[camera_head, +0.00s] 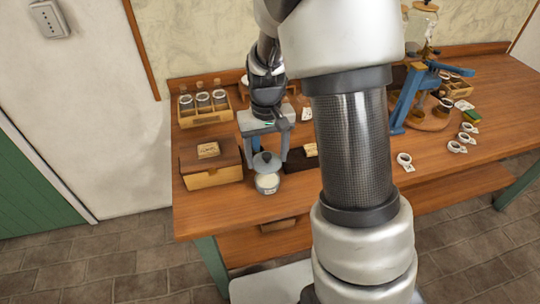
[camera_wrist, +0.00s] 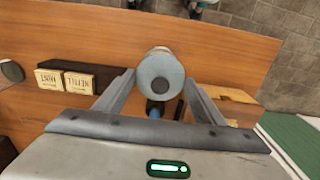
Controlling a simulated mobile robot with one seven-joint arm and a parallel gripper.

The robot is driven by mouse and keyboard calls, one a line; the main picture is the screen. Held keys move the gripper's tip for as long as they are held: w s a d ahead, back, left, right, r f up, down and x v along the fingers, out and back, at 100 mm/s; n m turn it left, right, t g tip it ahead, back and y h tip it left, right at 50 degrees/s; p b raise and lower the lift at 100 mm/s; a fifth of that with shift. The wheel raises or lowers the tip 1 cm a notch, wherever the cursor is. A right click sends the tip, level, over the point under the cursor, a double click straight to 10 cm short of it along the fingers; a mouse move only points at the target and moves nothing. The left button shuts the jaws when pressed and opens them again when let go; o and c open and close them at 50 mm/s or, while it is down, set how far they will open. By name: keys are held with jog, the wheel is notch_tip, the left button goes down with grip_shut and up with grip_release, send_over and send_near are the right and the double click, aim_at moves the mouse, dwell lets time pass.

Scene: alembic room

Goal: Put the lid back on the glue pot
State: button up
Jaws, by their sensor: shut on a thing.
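The lid (camera_head: 266,161) is a grey disc with a small knob. My gripper (camera_head: 267,162) points down with its two fingers on either side of the lid, shut on its edges. In the wrist view the lid (camera_wrist: 160,72) sits between the fingertips of my gripper (camera_wrist: 159,78). The glue pot (camera_head: 267,183) is a small glass jar with pale contents, upright near the table's front edge. The lid appears above and slightly behind the pot's mouth, apart from it. In the wrist view the lid hides most of the pot.
A wooden box (camera_head: 211,175) stands left of the pot. A jar rack (camera_head: 205,116) stands behind. A blue press (camera_head: 408,98) and several tags are farther right. The table front (camera_head: 225,218) is clear.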

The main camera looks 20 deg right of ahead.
jog(key=shift+f+b, duration=2.05)
jog(key=shift+f, duration=0.9)
jog(key=shift+f, duration=0.15)
jog(key=o, duration=1.5)
jog(key=shift+r+p, duration=2.6)
jog(key=shift+r, duration=0.95)
